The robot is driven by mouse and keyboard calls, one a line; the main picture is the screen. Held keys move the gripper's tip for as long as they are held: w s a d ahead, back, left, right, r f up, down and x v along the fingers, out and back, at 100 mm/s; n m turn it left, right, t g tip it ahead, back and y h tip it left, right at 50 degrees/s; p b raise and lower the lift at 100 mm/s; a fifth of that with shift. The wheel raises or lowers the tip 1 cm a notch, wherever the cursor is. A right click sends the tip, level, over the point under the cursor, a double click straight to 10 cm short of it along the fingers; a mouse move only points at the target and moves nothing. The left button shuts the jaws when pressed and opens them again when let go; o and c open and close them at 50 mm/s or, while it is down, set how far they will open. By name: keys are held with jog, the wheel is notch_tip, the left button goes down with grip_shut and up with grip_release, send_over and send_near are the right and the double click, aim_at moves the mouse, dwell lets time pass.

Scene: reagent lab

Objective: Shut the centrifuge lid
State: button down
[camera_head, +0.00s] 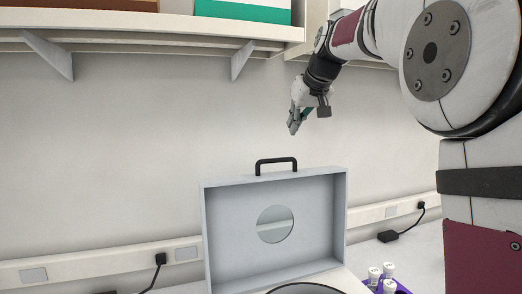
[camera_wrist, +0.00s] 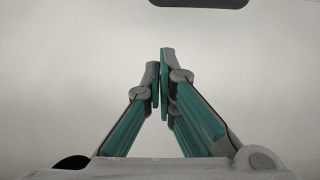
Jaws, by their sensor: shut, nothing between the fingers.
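The centrifuge lid (camera_head: 233,228) stands raised and open in the head view, a grey-blue shallow box shape with a round window and a black handle (camera_head: 276,162) on its top edge. Only the top of the centrifuge body (camera_head: 346,282) shows at the bottom of the picture, with part of a dark round opening. My gripper (camera_head: 293,132) is above the lid, a little right of the handle and apart from it. In the wrist view my gripper (camera_wrist: 160,62) has its fingers together and empty. A dark shape at the top edge of that view is cut off.
A wall shelf (camera_head: 150,28) with boxes runs above, close to my arm. A purple rack (camera_head: 400,287) with several white-capped tubes stands right of the centrifuge. Sockets with black plugs (camera_head: 388,236) line the wall.

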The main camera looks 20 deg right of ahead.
aim_at(290, 171)
jog(key=shift+w+d+f+p, duration=0.1)
jog(key=shift+w+f+p, duration=0.45)
jog(key=shift+f, duration=0.7)
jog(key=shift+w+a+f+p, duration=0.1)
jog(key=shift+w+f+p, duration=0.45)
jog(key=shift+f, duration=0.65)
jog(key=shift+w+d+f+p, duration=0.1)
jog(key=shift+w+f+p, duration=0.4)
jog(key=shift+f, duration=0.75)
jog(key=shift+s, duration=0.15)
